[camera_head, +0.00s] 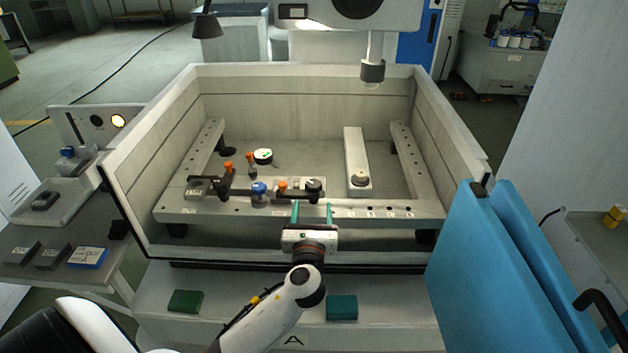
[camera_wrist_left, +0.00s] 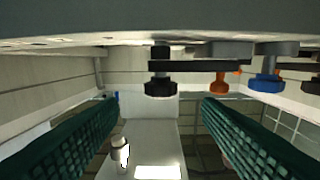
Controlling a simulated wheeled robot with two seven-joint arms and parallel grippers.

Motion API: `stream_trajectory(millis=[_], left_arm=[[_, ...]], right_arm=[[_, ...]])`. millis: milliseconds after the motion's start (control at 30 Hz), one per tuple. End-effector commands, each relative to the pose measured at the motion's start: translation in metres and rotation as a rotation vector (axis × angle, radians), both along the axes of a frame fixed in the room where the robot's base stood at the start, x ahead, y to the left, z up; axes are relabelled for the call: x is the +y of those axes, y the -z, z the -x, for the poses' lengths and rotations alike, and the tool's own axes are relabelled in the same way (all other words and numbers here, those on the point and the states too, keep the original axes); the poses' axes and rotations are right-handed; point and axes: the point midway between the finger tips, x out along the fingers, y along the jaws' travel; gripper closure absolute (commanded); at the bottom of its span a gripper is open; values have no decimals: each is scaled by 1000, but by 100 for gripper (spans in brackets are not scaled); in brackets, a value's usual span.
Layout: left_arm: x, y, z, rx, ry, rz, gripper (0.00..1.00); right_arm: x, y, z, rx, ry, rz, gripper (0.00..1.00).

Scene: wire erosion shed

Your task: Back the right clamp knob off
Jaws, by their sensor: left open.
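The right clamp knob (camera_head: 314,184) is a dark, lobed knob on a black clamp bar at the right end of the clamp row. In the left wrist view, which is upside down, this dark knob (camera_wrist_left: 160,88) shows ahead, between the lines of the two fingers. My left gripper (camera_head: 312,213) has teal ribbed fingers, spread open and empty, in front of the knob and apart from it. The fingers also flank the left wrist view (camera_wrist_left: 160,115). My right gripper is not in view.
An orange knob (camera_head: 282,185) and a blue knob (camera_head: 259,188) stand close left of the dark knob. The front rail (camera_head: 380,209) runs under the gripper area. A pale bar (camera_head: 355,150) lies behind right. Blue panels (camera_head: 490,270) stand at the right.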

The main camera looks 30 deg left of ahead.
Motion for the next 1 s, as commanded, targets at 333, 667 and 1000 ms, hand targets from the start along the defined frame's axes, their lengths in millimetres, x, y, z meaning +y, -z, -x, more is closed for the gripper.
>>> stream_trajectory(millis=[333, 667, 1000], left_arm=[[33, -2, -55, -1, -4, 4, 41], [56, -1, -93, -2, -3, 7, 41], [58, 0, -97, -1, -2, 8, 41]], right_arm=[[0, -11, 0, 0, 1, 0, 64], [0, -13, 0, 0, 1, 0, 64], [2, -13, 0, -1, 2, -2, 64]])
